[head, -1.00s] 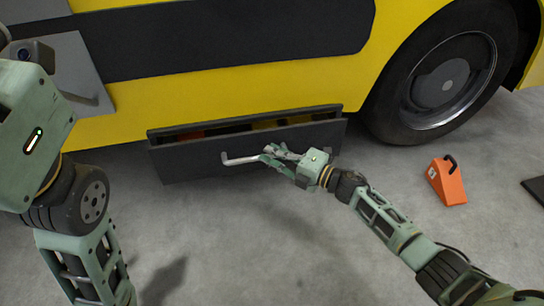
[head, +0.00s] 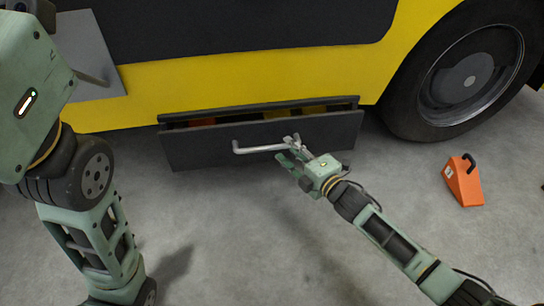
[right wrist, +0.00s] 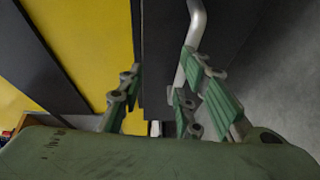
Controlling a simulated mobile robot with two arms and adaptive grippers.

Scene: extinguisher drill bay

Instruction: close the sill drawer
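The sill drawer (head: 262,144) is a dark grey box front below the yellow vehicle side. It stands partly pulled out, with a gap along its top showing red and yellow things inside. Its pale bar handle (head: 262,149) is on the front. My right gripper (head: 287,151) is at the right end of the handle, fingers apart. In the right wrist view the handle (right wrist: 194,28) runs down to the right-hand finger of the open gripper (right wrist: 160,92); I cannot tell whether they touch. My left arm shows at the left, but its gripper is out of view.
An orange wheel chock (head: 463,181) lies on the floor at the right, below the large black tyre (head: 402,112). A grey panel (head: 85,55) juts out at the upper left. The grey concrete floor in front of the drawer is clear.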

